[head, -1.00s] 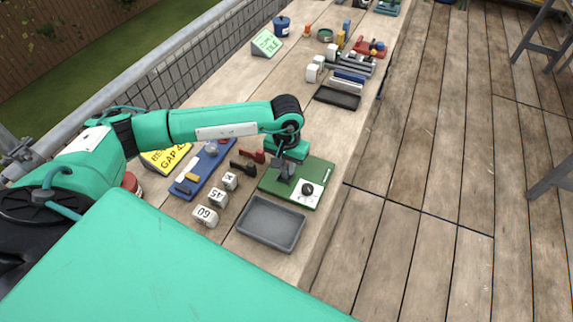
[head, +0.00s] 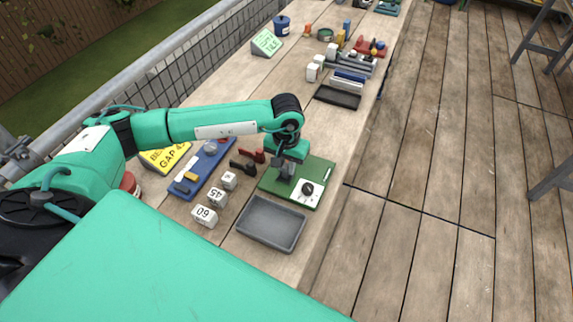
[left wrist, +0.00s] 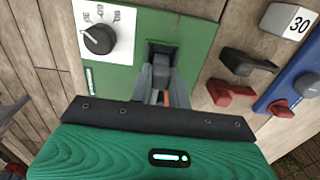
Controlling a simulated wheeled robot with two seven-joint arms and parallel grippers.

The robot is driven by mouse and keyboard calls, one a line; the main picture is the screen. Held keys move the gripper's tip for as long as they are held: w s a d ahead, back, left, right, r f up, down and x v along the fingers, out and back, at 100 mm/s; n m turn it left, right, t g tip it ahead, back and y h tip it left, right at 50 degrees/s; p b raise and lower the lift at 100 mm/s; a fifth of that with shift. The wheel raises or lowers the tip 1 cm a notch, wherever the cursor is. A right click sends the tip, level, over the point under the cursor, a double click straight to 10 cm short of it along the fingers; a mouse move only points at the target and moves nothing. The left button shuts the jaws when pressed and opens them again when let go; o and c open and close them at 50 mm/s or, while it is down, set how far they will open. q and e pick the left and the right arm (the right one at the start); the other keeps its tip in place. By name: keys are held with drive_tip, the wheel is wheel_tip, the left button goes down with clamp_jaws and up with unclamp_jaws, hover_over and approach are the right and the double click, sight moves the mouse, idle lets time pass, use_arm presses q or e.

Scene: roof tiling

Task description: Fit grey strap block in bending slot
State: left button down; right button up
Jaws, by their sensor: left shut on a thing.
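The green board (head: 321,172) lies on the bench, with a white dial panel (head: 306,192) and black knob at its front right. My left gripper (head: 285,168) points down over the board's left half. In the left wrist view the left gripper (left wrist: 163,88) is shut on the grey strap block (left wrist: 161,69). The block's far end is at the dark bending slot (left wrist: 162,48) in the green board. The fingers hide most of the block, and I cannot tell how deep it sits in the slot. My right gripper is not in view.
An empty grey tray (head: 271,223) lies in front of the board. White numbered blocks (head: 205,217), a black clamp-like piece (head: 243,168), a red one (head: 251,155) and a blue board (head: 205,172) lie to the left. A black tray (head: 338,97) lies farther back.

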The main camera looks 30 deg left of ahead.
use_arm(q)
drive_tip(key=c, duration=1.3)
unclamp_jaws()
drive_tip(key=shift+o, duration=0.2)
drive_tip(key=shift+r+p, duration=1.05)
drive_tip(key=shift+r, duration=2.5)
drive_tip(key=shift+f, duration=0.1)
